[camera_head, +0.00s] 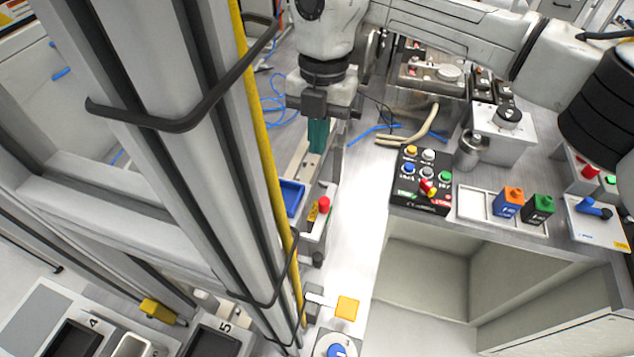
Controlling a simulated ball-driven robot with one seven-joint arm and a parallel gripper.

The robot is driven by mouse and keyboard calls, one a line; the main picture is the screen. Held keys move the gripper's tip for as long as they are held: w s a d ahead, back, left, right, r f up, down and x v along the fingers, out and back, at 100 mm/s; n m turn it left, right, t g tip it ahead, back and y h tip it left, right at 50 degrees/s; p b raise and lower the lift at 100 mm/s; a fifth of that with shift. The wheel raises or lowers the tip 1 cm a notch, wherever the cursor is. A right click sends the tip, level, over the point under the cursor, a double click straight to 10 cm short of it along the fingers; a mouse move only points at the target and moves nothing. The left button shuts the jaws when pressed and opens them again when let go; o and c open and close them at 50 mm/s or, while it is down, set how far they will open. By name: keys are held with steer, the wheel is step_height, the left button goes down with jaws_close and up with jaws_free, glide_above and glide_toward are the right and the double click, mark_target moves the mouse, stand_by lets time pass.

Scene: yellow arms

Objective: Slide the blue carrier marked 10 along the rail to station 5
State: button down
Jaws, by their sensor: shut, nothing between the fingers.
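My gripper (318,136) hangs in the upper middle with its teal fingers shut and pointing down, nothing visible between them. Just below and left of it is a blue open-topped tray-like box (291,196), partly hidden by my column; no number shows on it, so I cannot tell if it is the carrier marked 10. The gripper seems apart from it. At the bottom left are dark bins labelled 4 (78,340) and 5 (212,343); station 5 is partly cut off by the frame's edge. The rail cannot be made out clearly, and my column covers much of that area.
A red knob (324,204) stands beside the blue box. A yellow pad (347,307) sits lower down.

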steer(key=p, duration=0.4)
glide_above(295, 216)
steer(key=shift+w+r, duration=0.1)
steer(key=shift+w, duration=0.2)
steer(key=shift+f, duration=0.35)
steer(key=shift+d+f+b, duration=0.1)
steer(key=shift+f+b, duration=0.35)
steer(key=shift+f, duration=0.1)
